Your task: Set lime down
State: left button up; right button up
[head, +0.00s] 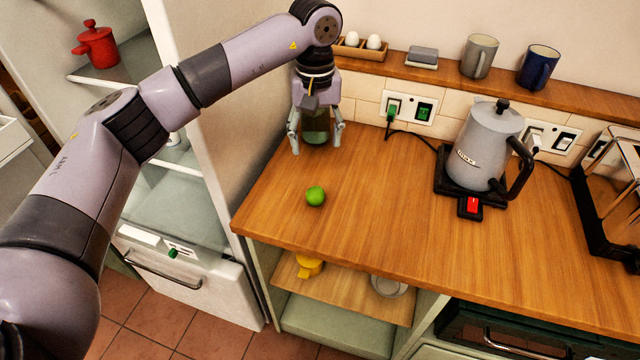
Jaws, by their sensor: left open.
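A green lime (316,196) rests on the wooden countertop (400,220), near its front left part. My left gripper (316,148) is open, fingers pointing down, over the back left of the counter. It is apart from the lime, farther back. A dark greenish jar or glass (316,125) shows between or behind its fingers; I cannot tell whether they touch it. My right gripper is not in the head view.
A grey kettle (486,146) stands on a black base at the right, with a shiny toaster (615,195) beyond it. A wall shelf holds an egg tray (360,51), a grey mug (479,56) and a blue mug (538,67). The middle counter is clear.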

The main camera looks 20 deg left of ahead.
pick_arm(q)
jog(key=p, duration=0.2)
send_over(315, 189)
jog(key=f, duration=0.4)
jog(key=s+f, duration=0.1)
jog(key=f, duration=0.1)
jog(key=shift+d+f, duration=0.15)
jog(key=shift+f, duration=0.2)
jog(key=f, duration=0.1)
jog(key=f+p, duration=0.1)
jog(key=f, duration=0.1)
jog(key=shift+w+f, duration=0.1)
jog(key=shift+w, duration=0.15)
jog(key=shift+f+p, duration=0.5)
jog(key=shift+f, duration=0.35)
jog(key=f+p, duration=0.2)
jog(key=f, duration=0.2)
jog(key=shift+w+f, duration=0.2)
jog(key=shift+f, duration=0.2)
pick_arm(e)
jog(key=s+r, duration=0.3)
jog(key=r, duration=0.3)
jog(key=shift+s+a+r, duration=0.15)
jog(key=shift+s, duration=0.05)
pick_arm(q)
jog(key=shift+c, duration=0.4)
jog(key=c, duration=1.2)
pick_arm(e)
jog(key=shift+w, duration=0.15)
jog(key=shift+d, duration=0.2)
